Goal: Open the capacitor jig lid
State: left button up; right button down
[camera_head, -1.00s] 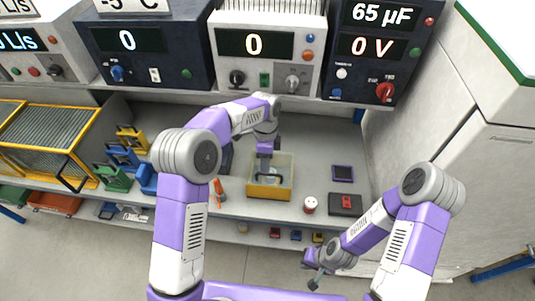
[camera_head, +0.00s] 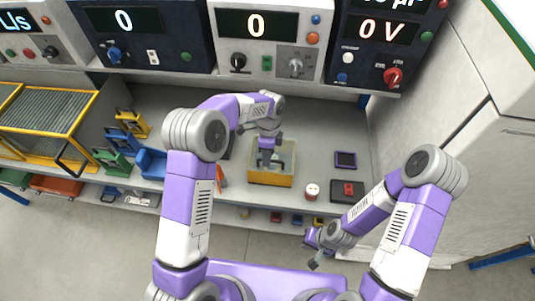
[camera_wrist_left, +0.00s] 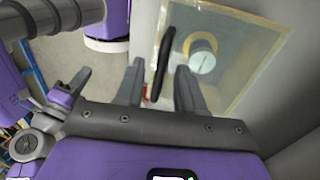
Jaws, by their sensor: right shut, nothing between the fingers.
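The capacitor jig is a yellow box (camera_head: 270,179) on the bench, below the middle instrument. Its see-through lid (camera_wrist_left: 235,100) with yellowish edges fills the upper right of the left wrist view. A black handle (camera_wrist_left: 165,58) stands at the lid's left side, and a round white part with a yellow ring (camera_wrist_left: 203,60) shows through it. The lid looks down. My left gripper (camera_head: 268,162) is over the box; its fingers (camera_wrist_left: 158,85) are apart, with the handle between them or just beyond. My right gripper (camera_head: 316,260) is shut and empty in front of the bench.
Blue bins (camera_head: 151,163) and a yellow-framed cage (camera_head: 50,120) stand left. Instruments on a shelf (camera_head: 265,40) overhang the back.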

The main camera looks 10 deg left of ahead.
pick_arm(q)
grip_shut()
